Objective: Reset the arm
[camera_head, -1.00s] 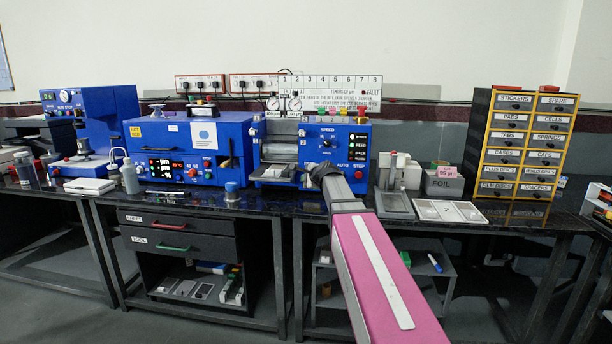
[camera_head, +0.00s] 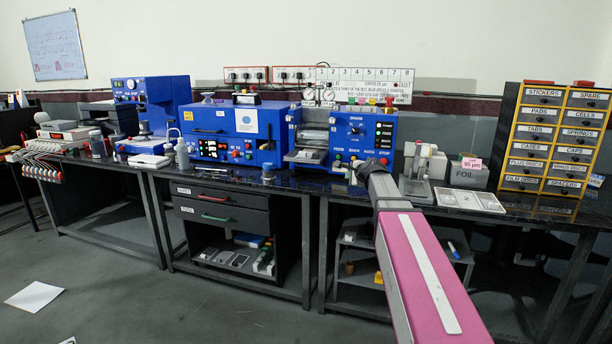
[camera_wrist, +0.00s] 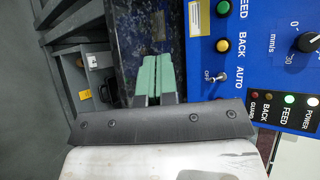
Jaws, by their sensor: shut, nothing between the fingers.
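In the wrist view my gripper (camera_wrist: 155,82) shows as two green finger pads side by side, shut with nothing between them. The fingers are over the dark speckled bench top (camera_wrist: 134,25), beside the front of a blue machine (camera_wrist: 234,68) with buttons, a dial and an auto switch. In the head view my arm, with a pink cover, reaches from the lower right toward the same blue machine (camera_head: 352,128). My fingers are too small to make out there.
A blue oven-like machine (camera_head: 208,146) stands left of it. To the right are a grey FOIL box (camera_head: 468,178), a white tray (camera_head: 470,200) and a yellow drawer cabinet (camera_head: 548,150). Open shelves (camera_head: 350,265) are under the bench. A paper sheet (camera_head: 34,296) lies on the floor.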

